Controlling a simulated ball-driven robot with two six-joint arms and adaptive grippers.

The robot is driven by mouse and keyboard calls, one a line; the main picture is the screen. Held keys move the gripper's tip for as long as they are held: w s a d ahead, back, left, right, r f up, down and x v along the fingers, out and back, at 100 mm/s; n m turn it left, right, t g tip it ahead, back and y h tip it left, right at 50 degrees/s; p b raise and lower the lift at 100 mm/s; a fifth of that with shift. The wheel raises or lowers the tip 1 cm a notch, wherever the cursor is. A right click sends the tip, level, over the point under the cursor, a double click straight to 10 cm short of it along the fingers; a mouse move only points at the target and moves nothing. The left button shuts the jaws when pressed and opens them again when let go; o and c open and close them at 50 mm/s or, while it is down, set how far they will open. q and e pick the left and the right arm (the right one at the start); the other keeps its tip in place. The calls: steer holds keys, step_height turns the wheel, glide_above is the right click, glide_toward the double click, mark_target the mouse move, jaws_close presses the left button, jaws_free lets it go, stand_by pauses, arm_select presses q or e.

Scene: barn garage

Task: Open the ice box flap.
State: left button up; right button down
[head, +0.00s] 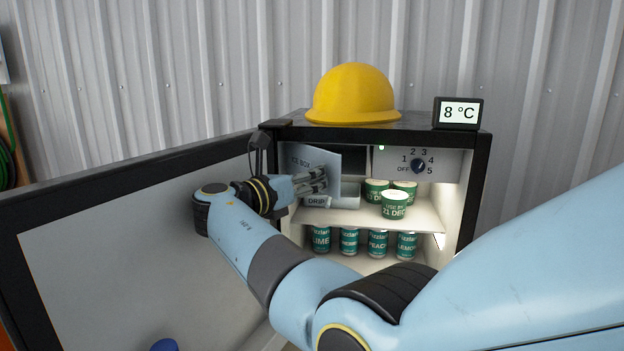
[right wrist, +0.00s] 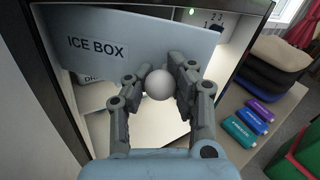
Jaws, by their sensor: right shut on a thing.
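The ice box flap (head: 318,158) is a pale panel labelled ICE BOX in the upper left of the open fridge. It stands swung out at an angle, with the dark ice box opening (head: 357,160) showing to its right. My right gripper (head: 318,181) is at the flap's front. In the right wrist view, the flap (right wrist: 150,42) spans the top, and its round white knob (right wrist: 159,84) sits between the fingers of my right gripper (right wrist: 162,78), which is shut on it. My left gripper is in neither view.
The fridge door (head: 110,240) stands open at the left, close to my right forearm. Below the flap is a drip tray (head: 345,203). Green tubs (head: 394,206) and several cans (head: 377,243) stand on shelves. A dial (head: 418,166) is at right; a yellow helmet (head: 352,95) sits on top.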

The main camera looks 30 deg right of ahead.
steer(key=c, duration=1.3)
jaws_free()
steer(key=shift+a, duration=0.1)
step_height(320, 180, up, 10)
